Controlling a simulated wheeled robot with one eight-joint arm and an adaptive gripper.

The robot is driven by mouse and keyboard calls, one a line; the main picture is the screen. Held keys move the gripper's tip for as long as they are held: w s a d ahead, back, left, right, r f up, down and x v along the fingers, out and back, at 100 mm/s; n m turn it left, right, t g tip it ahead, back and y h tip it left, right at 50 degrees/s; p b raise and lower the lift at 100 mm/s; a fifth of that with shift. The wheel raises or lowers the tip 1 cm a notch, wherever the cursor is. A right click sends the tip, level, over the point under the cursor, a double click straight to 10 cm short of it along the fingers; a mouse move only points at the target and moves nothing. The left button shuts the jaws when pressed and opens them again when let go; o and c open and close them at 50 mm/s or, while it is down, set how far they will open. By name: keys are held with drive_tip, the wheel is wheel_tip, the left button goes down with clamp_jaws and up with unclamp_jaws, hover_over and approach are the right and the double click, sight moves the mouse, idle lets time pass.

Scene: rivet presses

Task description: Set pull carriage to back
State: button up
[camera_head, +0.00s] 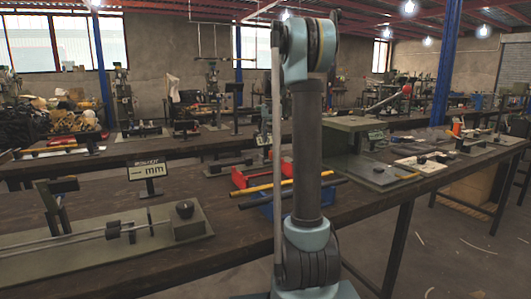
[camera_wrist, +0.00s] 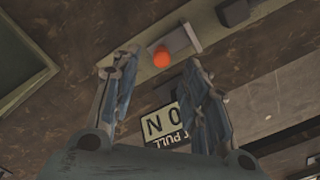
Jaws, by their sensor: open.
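In the wrist view my gripper (camera_wrist: 158,62) is open, with its two blue-grey fingers apart and nothing held between them. An orange-red knob (camera_wrist: 161,57) shows in the gap between the fingertips; I cannot tell how far beyond them it is. It sits by a pale grey strip (camera_wrist: 205,28) that runs up to the right. My gripper is out of the head view.
In the head view a plate with two rods (camera_head: 60,240) and a black knob (camera_head: 185,208) lies on the near bench. An "mm" display (camera_head: 148,170) stands behind it. Red (camera_head: 255,178) and blue trays are beside my arm. A dark block (camera_wrist: 233,12) is at the wrist view's top.

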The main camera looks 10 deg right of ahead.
drive_tip(key=shift+f, duration=3.15)
drive_tip(key=shift+c, duration=0.5)
clamp_jaws()
